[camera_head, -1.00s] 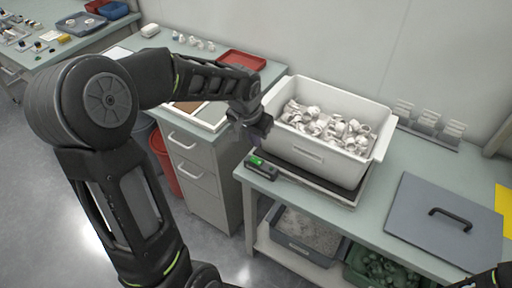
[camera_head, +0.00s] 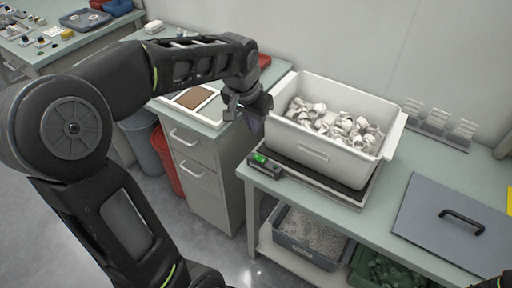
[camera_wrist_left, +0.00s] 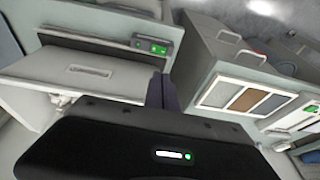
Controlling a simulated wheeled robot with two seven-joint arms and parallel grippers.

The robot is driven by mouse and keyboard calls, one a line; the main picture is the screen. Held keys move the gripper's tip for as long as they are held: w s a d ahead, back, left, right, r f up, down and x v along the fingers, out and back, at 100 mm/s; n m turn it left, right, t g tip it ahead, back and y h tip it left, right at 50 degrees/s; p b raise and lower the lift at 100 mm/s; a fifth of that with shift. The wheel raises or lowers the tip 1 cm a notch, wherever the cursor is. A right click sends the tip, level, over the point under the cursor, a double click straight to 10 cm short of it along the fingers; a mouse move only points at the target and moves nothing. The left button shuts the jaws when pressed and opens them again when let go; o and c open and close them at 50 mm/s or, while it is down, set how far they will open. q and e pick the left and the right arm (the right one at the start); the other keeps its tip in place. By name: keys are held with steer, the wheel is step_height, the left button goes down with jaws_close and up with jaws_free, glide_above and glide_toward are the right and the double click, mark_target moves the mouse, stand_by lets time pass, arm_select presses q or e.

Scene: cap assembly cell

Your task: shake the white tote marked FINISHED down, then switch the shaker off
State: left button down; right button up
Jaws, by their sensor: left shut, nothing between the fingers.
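The white tote (camera_head: 322,155) stands upright on the shaker (camera_head: 318,186), a dark plate on a pale base at the bench's left end. It holds a heap of white and grey parts (camera_head: 330,122); its marking is too small to read. The shaker's control box (camera_head: 265,164), with a green light, sits at the left front corner; it also shows in the left wrist view (camera_wrist_left: 151,46). My left gripper (camera_head: 256,122) is shut and empty, above and just left of the box, apart from it. Its fingers (camera_wrist_left: 161,92) point toward the bench. My right gripper is not clearly visible.
A grey lid (camera_head: 452,216) with a black handle lies on the bench at right. A drawer cabinet (camera_head: 197,165) stands left of the bench, beside a red bin (camera_head: 167,162). Grey and green crates (camera_head: 312,236) sit on the shelf below. A wire rack (camera_head: 436,128) stands behind.

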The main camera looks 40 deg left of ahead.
mark_target(256, 155)
arm_select(q)
steer(key=shift+a, duration=0.2)
arm_select(e)
steer(key=shift+w+f, duration=0.15)
steer(key=shift+f, duration=0.4)
arm_select(q)
steer(key=x, duration=0.9)
steer(key=s+p+x, duration=0.1)
steer(key=x, duration=0.3)
steer(key=shift+a+f, duration=0.1)
steer(key=shift+f, duration=0.5)
arm_select(e)
steer(key=shift+r, duration=0.5)
